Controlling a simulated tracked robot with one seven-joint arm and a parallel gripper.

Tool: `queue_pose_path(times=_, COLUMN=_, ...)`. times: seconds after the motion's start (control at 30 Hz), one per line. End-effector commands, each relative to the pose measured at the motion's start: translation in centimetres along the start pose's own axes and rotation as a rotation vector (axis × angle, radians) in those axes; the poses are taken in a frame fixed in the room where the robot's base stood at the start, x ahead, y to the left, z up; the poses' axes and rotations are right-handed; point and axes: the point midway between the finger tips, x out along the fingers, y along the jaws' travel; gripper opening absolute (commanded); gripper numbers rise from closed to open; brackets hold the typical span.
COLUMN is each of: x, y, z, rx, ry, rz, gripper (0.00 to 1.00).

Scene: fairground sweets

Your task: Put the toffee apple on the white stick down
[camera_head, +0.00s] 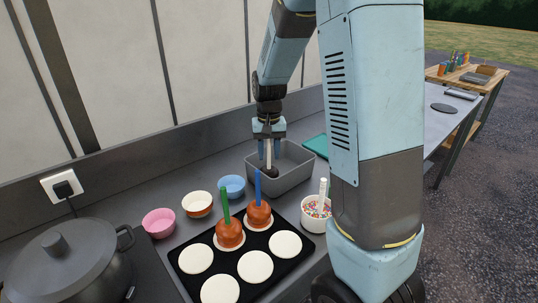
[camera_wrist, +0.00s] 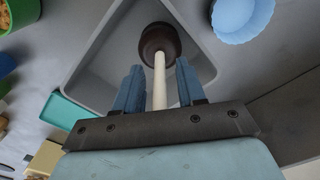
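The toffee apple (camera_wrist: 159,39), dark brown on a white stick (camera_wrist: 160,82), is in the grey bin (camera_wrist: 95,68). In the head view the apple (camera_head: 271,172) is low inside the bin (camera_head: 290,182), with its stick pointing up toward my gripper (camera_head: 268,151). In the wrist view my gripper (camera_wrist: 159,75) has its two blue fingers on either side of the stick, with a gap on both sides. It is open around the stick. Whether the apple touches the bin floor is hard to tell.
A black tray (camera_head: 210,267) holds white discs and two toffee apples, on a green stick (camera_head: 225,207) and a blue stick (camera_head: 258,184). Bowls and a sprinkle tub (camera_head: 315,213) with a white stick or handle stand nearby. A pot (camera_head: 70,268) is front left.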

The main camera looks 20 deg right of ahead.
Motion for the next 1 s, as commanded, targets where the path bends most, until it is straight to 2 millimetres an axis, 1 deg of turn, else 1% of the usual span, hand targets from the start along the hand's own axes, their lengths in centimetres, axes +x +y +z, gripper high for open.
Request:
queue_pose_path(times=0.3, x=-6.0, y=0.1, z=-0.1, rx=0.001, ry=0.004, rz=-0.001, gripper=0.4)
queue_pose_path(times=0.5, x=-9.2, y=0.1, z=-0.1, rx=0.001, ry=0.001, rz=0.0, gripper=0.4)
queue_pose_path(times=0.6, x=-10.2, y=0.1, z=0.0, rx=0.001, ry=0.001, rz=0.0, gripper=0.4)
queue_pose_path(times=0.77, x=-11.1, y=0.1, z=0.1, rx=0.001, ry=0.003, rz=-0.001, gripper=0.4)
queue_pose_path(times=0.87, x=-11.9, y=0.4, z=0.9, rx=-0.005, ry=0.017, rz=-0.01, gripper=0.4)
queue_pose_path(times=1.0, x=-13.5, y=1.1, z=3.0, rx=-0.02, ry=0.057, rz=-0.033, gripper=0.4)
